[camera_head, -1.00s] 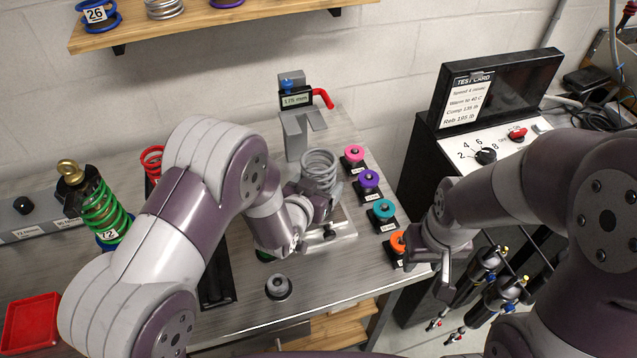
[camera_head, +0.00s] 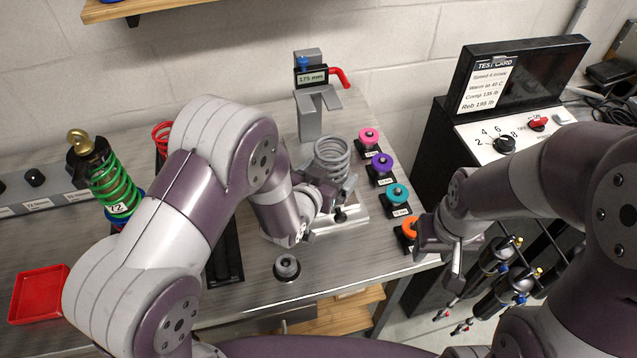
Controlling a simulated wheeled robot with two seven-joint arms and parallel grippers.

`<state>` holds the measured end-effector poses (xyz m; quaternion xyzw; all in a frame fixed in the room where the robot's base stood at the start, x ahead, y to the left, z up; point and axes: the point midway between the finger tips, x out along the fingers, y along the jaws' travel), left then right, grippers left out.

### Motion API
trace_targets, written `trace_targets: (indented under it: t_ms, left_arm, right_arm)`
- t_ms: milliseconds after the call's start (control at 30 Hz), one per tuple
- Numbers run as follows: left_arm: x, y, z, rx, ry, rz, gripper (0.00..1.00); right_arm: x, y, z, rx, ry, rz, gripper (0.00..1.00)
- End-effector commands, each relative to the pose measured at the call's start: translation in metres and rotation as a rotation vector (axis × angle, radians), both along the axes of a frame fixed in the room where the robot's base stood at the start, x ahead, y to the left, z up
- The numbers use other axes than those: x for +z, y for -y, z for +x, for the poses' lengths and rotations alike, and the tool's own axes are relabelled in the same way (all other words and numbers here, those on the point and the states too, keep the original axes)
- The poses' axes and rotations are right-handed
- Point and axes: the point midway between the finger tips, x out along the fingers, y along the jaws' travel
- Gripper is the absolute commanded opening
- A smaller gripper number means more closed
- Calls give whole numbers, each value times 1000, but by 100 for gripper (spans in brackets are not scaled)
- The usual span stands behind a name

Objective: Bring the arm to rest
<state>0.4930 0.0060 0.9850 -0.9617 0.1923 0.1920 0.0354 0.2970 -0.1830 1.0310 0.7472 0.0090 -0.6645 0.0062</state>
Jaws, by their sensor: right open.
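My left arm comes in from the left over the bench. Its gripper (camera_head: 328,192) is beside the grey coil spring (camera_head: 332,158) on the clear-based fixture (camera_head: 352,217). I cannot tell whether its jaws are open or shut on anything, as the wrist hides them. My right arm comes in from the right. Its gripper (camera_head: 440,262) is open and points down at the bench's right edge, just right of the orange knob (camera_head: 409,229). I see nothing between its fingers.
Pink, purple, teal (camera_head: 397,194) and orange knobs stand in a row. A height gauge (camera_head: 312,95) stands behind the spring. A green-spring shock (camera_head: 110,185) and a red tray (camera_head: 40,294) are at left. The control box (camera_head: 505,146) with dial and switch is at right.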

Motion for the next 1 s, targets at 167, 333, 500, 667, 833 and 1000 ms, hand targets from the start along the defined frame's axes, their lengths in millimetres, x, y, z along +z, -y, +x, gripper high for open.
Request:
trace_targets:
  t_ms: [167, 333, 500, 667, 833, 1000]
  left_arm:
    - [15, -15, -35, 0, 3, -1, 100]
    - [32, -29, -70, 0, 5, -2, 100]
    - [42, -38, -90, 0, 5, -2, 100]
    - [43, -40, -95, 0, 2, -1, 100]
    - [-4, -51, -123, -3, -267, 114, 100]
    - [-22, -99, -176, 77, -755, 281, 100]
  right_arm:
    - [-7, 0, 0, 0, 0, 0, 43]
    - [-10, 0, 0, 0, 0, 0, 43]
    - [-11, 0, 0, 0, 0, 0, 43]
    - [-11, 0, 0, 0, 0, 0, 43]
    - [-10, 0, 0, 0, 0, 0, 43]
    - [-10, 0, 0, 0, 0, 0, 43]
